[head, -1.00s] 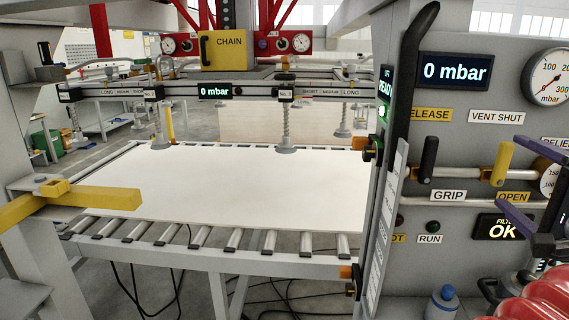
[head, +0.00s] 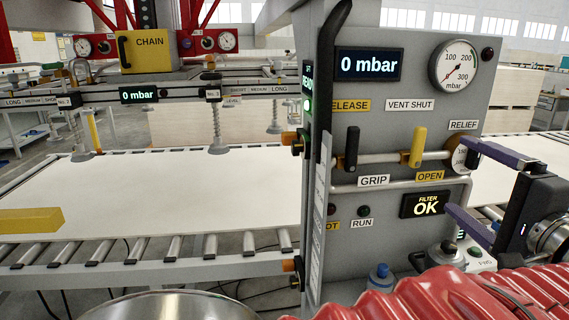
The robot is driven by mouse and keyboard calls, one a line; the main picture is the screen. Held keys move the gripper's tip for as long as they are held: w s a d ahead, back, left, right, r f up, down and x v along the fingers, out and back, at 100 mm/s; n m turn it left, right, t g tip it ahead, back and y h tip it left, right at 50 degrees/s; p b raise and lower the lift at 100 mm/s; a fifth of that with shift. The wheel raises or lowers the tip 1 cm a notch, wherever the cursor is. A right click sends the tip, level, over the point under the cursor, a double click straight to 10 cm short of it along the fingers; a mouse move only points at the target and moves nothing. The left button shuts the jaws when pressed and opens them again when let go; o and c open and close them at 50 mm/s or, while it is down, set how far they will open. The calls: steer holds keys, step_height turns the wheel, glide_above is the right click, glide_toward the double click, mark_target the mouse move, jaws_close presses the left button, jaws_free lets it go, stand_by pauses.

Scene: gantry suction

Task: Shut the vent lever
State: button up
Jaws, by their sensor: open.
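The vent lever (head: 417,147) has a yellow handle that stands upright on a horizontal pipe on the grey control panel (head: 374,278). A "VENT SHUT" label (head: 410,105) is above it and a yellow "OPEN" label (head: 430,176) below it. My gripper (head: 457,178) is at the right of the panel, its two purple fingers spread apart and pointing left. It is open, with nothing seen between the fingers. In the picture the fingertips are to the right of the lever, apart from it; the depth between them is hard to tell.
A black lever (head: 351,148) stands left of the yellow one, between "RELEASE" and "GRIP" labels. A filter display (head: 427,205) reads OK. A white board (head: 180,188) lies on rollers at left. A blue-capped bottle (head: 381,277) stands below.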

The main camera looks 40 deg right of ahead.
steer(key=shift+s+a, duration=0.3)
steer(key=shift+s, duration=0.2)
stand_by(0.3)
